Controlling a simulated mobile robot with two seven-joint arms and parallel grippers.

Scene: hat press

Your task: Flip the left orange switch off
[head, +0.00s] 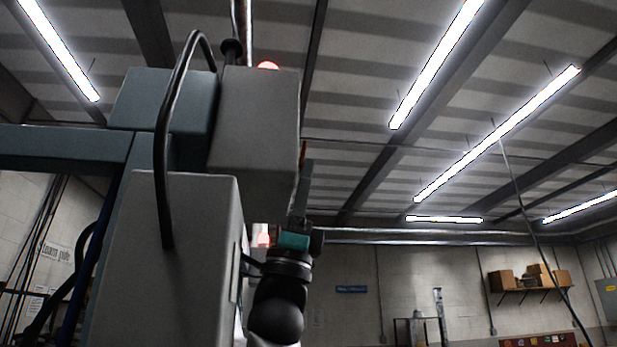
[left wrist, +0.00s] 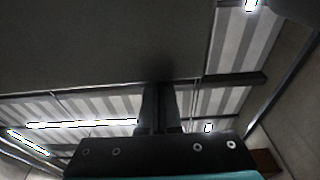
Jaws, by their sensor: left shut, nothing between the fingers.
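A thin orange sliver (head: 303,154) shows at the right edge of the upper grey box of the press; it may be part of an orange switch, but most of it is hidden and I cannot tell its position. My left gripper (head: 305,168) points up beside that box's right side, its fingertips just below the sliver. I cannot tell if they touch it. In the left wrist view the fingers (left wrist: 160,90) are together and empty, and their tips reach the edge of a dark grey surface. My right gripper is not in view.
The press has an upper grey box (head: 255,120), a lower grey box (head: 190,260) and a black cable (head: 163,150) looping over them. A red light (head: 267,65) glows on top. Boxes sit on a far wall shelf (head: 530,289). The space right of my gripper is open.

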